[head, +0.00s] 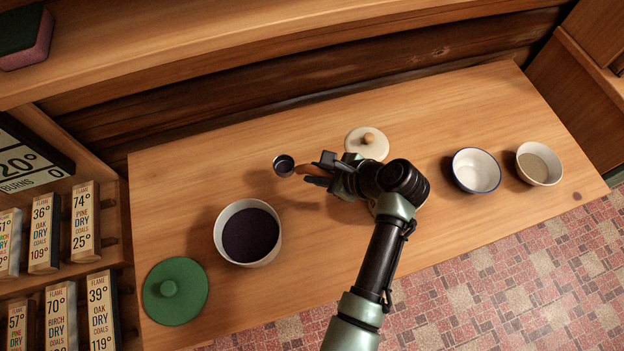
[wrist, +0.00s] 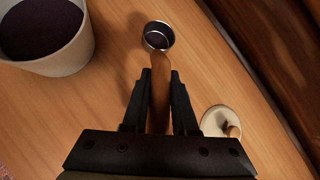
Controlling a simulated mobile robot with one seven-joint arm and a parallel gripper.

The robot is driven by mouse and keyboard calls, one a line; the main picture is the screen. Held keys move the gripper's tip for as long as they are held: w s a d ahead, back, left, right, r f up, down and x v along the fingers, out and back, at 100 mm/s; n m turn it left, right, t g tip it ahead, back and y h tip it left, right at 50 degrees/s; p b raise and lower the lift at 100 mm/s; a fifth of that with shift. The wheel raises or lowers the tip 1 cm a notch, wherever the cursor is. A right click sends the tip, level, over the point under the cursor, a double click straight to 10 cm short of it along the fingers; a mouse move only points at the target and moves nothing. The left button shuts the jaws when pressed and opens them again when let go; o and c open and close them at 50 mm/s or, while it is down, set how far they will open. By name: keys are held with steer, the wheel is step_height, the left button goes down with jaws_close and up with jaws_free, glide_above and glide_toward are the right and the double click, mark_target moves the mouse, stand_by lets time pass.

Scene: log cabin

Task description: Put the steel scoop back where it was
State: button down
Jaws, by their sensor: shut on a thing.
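The steel scoop (head: 284,165) has a small round steel cup and a brown wooden handle. In the wrist view, the cup (wrist: 158,36) lies straight ahead of the fingers, and its inside looks dark. My gripper (head: 321,171) is shut on the wooden handle, with a finger on each side of it (wrist: 160,78). The scoop is over the table, up and to the right of a white canister (head: 221,238) with dark purple contents. The canister also shows in the wrist view (wrist: 70,58). I cannot tell the scoop's exact height above the table.
A green knobbed lid (head: 175,290) lies at the table's front left. A cream lid (head: 360,137) lies behind my gripper. A blue-rimmed white bowl (head: 475,170) and another bowl (head: 539,163) stand at the right. A pale rim shows partly under my arm. The table's back left is clear.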

steer(key=shift+f+b, duration=0.35)
steer(key=shift+f, duration=2.2)
steer(key=shift+f, duration=0.1)
steer(key=c, duration=0.7)
jaws_free()
steer(key=p+v, duration=0.1)
steer(key=v, duration=1.1)
steer(key=shift+a, duration=0.1)
